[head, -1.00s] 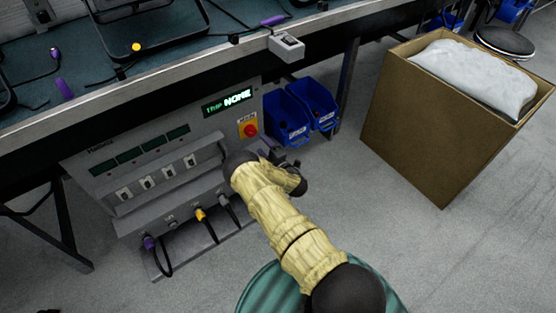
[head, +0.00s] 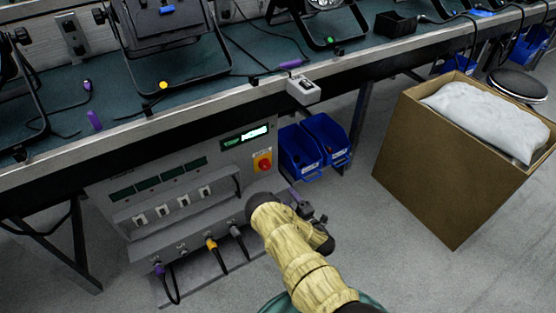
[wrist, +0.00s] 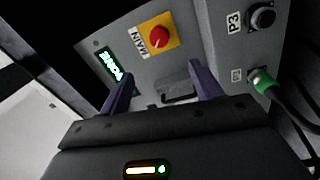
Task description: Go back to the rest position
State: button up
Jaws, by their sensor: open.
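My gripper (wrist: 160,90) is open, its two purple fingers apart and nothing between them in the wrist view. In the head view my gripper (head: 306,203) is small and partly hidden by my arm, in front of the lower right of the grey power unit (head: 150,205). The red MAIN switch (head: 263,163) on its yellow plate sits on the unit's face. In the wrist view the red switch (wrist: 159,37) lies beyond the fingertips, apart from them. A lit green display (wrist: 110,64) is beside it.
A workbench (head: 225,95) with stage lamps runs above the unit. Blue bins (head: 300,150) are under it, close to my gripper. A cardboard box (head: 440,165) with a white bag stands on the right. Grey floor (head: 385,260) is open between. A green-collared plug (wrist: 262,82) is at the wrist view's right.

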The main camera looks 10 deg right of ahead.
jog(key=shift+r, duration=0.1)
jog(key=w+d+r+m+g+h+p, duration=0.1)
jog(key=w+d+r+m+h, duration=0.15)
jog(key=r+m+h, duration=0.2)
jog(key=w+d+r+m+g+h, duration=0.1)
jog(key=w+d+r+m+h, duration=0.15)
jog(key=w+r+m, duration=0.2)
notch_tip(320, 180, up, 8)
jog(key=s+m+g+h, duration=0.2)
jog(key=s+m+g, duration=0.15)
jog(key=m, duration=0.25)
jog(key=s+a+r+m+g+y+p, duration=0.1)
jog(key=s+a+r+m+g, duration=0.15)
jog(key=s+r, duration=0.5)
jog(key=s+a+r+m+g+y+p, duration=0.1)
jog(key=s+a+r+g, duration=0.35)
jog(key=s, duration=0.65)
jog(key=s+a+r+m+g+y+p, duration=0.1)
jog(key=s+a+r+g, duration=0.2)
jog(key=s+r, duration=0.5)
jog(key=w+p+v, duration=0.3)
jog(key=p+v, duration=1.5)
jog(key=w+r+p+v, duration=0.1)
jog(key=w+p+v, duration=0.1)
jog(key=p+v, duration=1.5)
jog(key=r+p, duration=0.1)
jog(key=p, duration=0.1)
jog(key=shift+w+d+p, duration=0.25)
jog(key=shift+w+p, duration=0.05)
jog(key=shift+w, duration=0.05)
